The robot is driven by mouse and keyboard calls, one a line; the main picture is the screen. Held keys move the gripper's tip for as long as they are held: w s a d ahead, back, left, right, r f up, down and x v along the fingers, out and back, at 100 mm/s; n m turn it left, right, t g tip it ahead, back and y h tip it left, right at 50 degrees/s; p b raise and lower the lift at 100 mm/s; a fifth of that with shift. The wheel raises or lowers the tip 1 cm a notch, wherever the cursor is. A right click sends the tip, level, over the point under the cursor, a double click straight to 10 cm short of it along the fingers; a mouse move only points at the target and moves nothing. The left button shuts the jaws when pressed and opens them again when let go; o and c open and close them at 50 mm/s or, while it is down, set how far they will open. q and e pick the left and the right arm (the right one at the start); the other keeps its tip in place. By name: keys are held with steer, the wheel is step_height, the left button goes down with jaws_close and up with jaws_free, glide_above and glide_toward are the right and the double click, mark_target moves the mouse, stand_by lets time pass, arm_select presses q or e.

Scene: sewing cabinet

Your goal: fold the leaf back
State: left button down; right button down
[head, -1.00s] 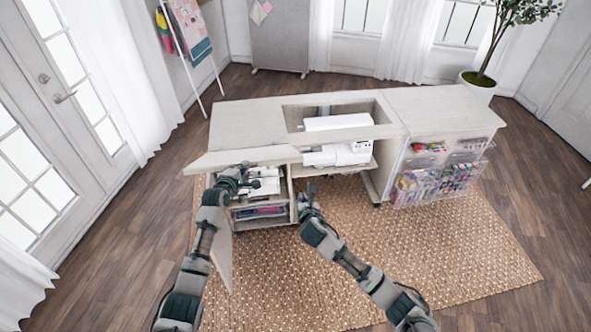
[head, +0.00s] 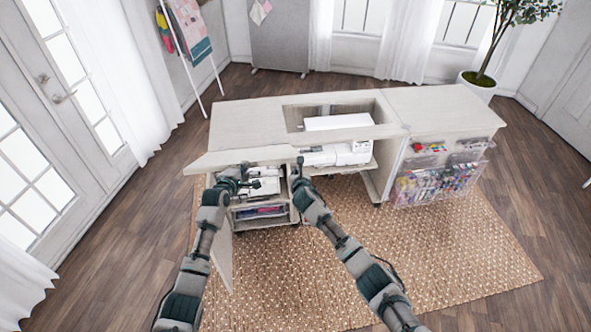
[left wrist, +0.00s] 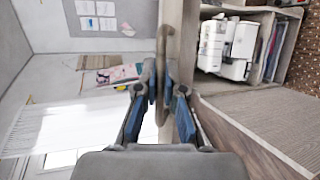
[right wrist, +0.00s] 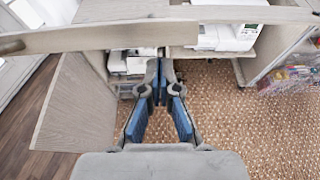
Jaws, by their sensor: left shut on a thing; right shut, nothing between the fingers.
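The sewing cabinet (head: 240,118) stands on a rug with a pale leaf (head: 235,158) along its front left, tilted at the edge of the top. My left gripper (head: 244,168) is at the leaf's front edge, shut on a curved pull (left wrist: 163,42) beside the leaf's edge (left wrist: 178,45). My right gripper (head: 298,163) is shut and empty, by the leaf's right end. In the right wrist view its closed fingertips (right wrist: 161,70) sit just below the leaf's long edge (right wrist: 190,36); I cannot tell whether they touch.
An open cabinet door (head: 222,250) hangs below the leaf. A white sewing machine (head: 345,153) sits in the middle bay. A rack of clear bins (head: 440,185) is at the right. The rug (head: 430,260) in front is clear.

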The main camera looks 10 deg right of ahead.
arm_select(q)
steer(key=shift+r, duration=0.1)
arm_select(e)
steer(key=shift+w+r, duration=0.3)
steer(key=shift+r, duration=0.15)
